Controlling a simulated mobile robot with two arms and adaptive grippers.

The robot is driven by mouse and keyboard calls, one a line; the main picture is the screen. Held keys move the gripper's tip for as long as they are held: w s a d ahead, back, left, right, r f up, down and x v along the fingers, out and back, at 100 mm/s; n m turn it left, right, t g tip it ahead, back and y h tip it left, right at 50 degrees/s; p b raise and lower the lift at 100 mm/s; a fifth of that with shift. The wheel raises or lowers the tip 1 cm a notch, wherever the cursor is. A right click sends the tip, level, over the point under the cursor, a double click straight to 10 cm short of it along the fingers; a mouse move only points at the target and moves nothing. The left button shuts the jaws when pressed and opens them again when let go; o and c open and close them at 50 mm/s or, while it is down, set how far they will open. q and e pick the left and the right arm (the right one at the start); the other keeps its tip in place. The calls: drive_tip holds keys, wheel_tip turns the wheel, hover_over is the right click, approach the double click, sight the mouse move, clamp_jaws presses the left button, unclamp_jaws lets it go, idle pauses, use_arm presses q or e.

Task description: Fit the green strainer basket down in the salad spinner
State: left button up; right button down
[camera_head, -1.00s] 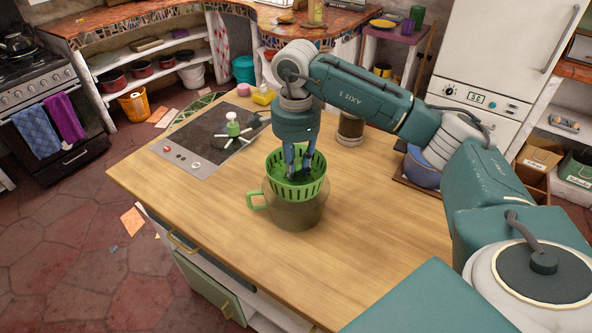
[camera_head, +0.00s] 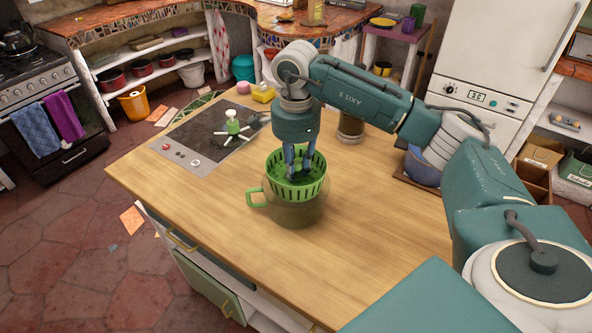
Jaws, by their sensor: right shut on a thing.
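The green strainer basket (camera_head: 308,190) is a slotted, open-topped cup at the middle of the head view. The salad spinner (camera_head: 293,214) is a brownish see-through bowl with a green side handle, standing on the wooden counter. The basket is upright at the spinner's mouth, its lower part inside and its rim above the spinner's. Whether it rests on anything inside cannot be told. My right gripper (camera_head: 300,176) points down into the basket and is shut on it; the fingertips are partly hidden by the basket's wall. My left gripper is not in view.
A dark cooktop (camera_head: 212,137) with a green and white spoked item (camera_head: 233,128) lies left of the spinner. A yellow sponge (camera_head: 264,95) and a jar (camera_head: 350,128) stand behind. A blue bowl (camera_head: 421,168) is at the right. The counter's front (camera_head: 220,215) is clear.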

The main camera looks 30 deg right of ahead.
sight(296, 162)
drive_tip(key=shift+f+b, duration=3.35)
drive_tip(key=shift+f, duration=1.15)
idle(1.4)
drive_tip(key=c, duration=1.5)
unclamp_jaws()
drive_tip(key=shift+r, duration=0.1)
wheel_tip(296, 162, up, 12)
drive_tip(key=shift+f, duration=0.1)
